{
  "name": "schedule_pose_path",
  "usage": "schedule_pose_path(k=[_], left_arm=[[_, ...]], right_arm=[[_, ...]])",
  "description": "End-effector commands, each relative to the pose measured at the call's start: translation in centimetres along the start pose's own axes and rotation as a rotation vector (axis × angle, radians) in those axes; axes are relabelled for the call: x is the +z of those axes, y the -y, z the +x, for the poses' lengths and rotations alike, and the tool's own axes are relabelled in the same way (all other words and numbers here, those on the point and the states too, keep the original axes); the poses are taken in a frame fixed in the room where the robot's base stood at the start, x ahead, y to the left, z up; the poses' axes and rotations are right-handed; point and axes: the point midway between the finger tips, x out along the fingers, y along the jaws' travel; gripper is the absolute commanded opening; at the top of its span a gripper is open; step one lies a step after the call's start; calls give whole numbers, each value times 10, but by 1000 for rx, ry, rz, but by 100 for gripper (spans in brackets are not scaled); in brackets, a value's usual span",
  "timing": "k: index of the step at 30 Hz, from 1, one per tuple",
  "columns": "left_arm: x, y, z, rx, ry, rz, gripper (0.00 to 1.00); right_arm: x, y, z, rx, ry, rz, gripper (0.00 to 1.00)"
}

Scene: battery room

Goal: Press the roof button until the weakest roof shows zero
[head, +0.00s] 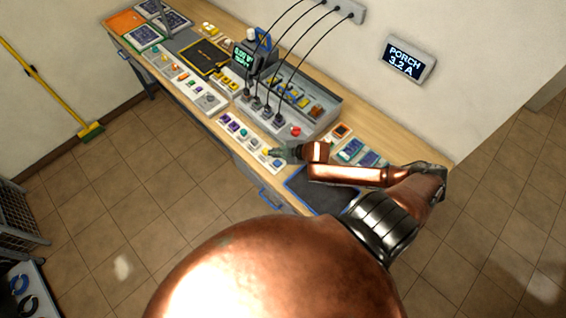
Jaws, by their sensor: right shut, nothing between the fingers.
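A wall display (405,60) reads "PORCH 3.2 A". A smaller screen (242,58) with green text stands on the bench; its text is too small to read surely. A light strip (247,141) with purple, green, yellow and blue pieces lies along the bench's front edge. Which control is the roof button I cannot tell. My right gripper (271,153) is shut and empty, low over the right end of this strip, by the yellow and blue pieces. I cannot tell whether it touches one. My left gripper is not in view.
The wooden bench (355,143) runs along the wall. A grey box (309,130) with a red knob (295,131) and black cables stands behind the strip. A dark blue-edged mat (308,187) lies right of the gripper. A yellow broom (62,103) leans at left.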

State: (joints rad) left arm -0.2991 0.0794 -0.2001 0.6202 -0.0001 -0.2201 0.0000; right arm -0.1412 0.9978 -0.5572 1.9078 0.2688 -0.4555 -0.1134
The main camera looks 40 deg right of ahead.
Motion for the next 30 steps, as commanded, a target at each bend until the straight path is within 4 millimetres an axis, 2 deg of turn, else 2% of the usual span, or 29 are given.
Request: schedule_pose_path(k=[6, 20, 26, 30], left_arm=[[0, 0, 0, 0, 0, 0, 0], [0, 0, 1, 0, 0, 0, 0], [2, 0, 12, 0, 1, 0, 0], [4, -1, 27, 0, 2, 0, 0]], right_arm=[[-2, -15, -14, -16, 15, -43, 0], [-1, -16, -15, -17, 17, -46, 0], [5, -10, -8, -17, 18, -46, 0], [12, -3, 1, -17, 18, -46, 0]])
